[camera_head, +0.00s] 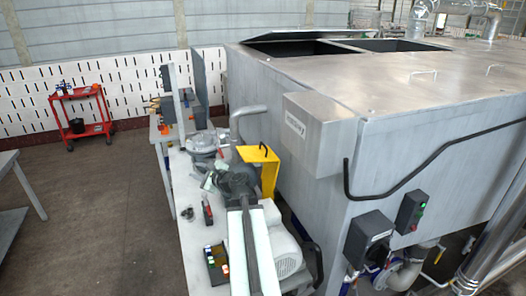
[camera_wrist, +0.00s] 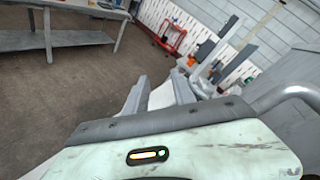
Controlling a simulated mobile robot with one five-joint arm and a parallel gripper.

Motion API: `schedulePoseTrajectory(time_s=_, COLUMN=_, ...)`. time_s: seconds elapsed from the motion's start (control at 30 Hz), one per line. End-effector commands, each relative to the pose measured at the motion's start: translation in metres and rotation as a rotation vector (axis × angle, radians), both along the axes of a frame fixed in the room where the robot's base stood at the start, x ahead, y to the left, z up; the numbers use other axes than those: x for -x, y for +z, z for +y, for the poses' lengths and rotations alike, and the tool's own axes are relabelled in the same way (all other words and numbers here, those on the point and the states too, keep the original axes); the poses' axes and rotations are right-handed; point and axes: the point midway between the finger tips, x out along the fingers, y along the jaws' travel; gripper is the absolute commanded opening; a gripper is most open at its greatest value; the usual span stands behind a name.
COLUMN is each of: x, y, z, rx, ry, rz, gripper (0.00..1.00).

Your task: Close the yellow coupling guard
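The yellow coupling guard (camera_head: 269,176) stands raised on the workbench, with a flat top piece, an upright side panel and a dark handle (camera_head: 262,149). It is beside the large steel housing. My gripper (camera_head: 207,170) is left of the guard, apart from it, and partly hidden by my wrist. In the wrist view, the two grey fingers of my gripper (camera_wrist: 160,92) are spread with nothing held between them. The guard does not show in the wrist view. My arm hides part of the machine below the guard.
A pale motor (camera_head: 284,252) sits on the workbench (camera_head: 190,232) right of my arm. A grey pump (camera_head: 203,143) and pipe stand behind my gripper. The steel housing (camera_head: 330,135) bounds the right side. Open floor (camera_head: 95,215) lies left, with a red cart (camera_head: 80,112) beyond.

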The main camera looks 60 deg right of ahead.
Motion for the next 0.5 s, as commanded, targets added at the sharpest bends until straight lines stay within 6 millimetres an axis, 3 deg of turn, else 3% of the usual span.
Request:
schedulePoseTrajectory(time_s=0.03, x=0.036, y=0.011, z=-0.059, rx=-0.126, ry=-0.156, rz=-0.105, gripper=0.31)
schedulePoseTrajectory(time_s=0.1, x=0.083, y=0.029, z=-0.12, rx=-0.289, ry=-0.328, rz=-0.251, gripper=0.31)
schedulePoseTrajectory(time_s=0.2, x=0.138, y=0.042, z=-0.175, rx=-0.445, ry=-0.485, rz=-0.411, gripper=0.31)
schedulePoseTrajectory(time_s=0.33, x=0.182, y=0.044, z=-0.21, rx=-0.556, ry=-0.582, rz=-0.524, gripper=0.31)
schedulePoseTrajectory(time_s=0.5, x=0.195, y=0.025, z=-0.212, rx=-0.609, ry=-0.554, rz=-0.482, gripper=0.31)
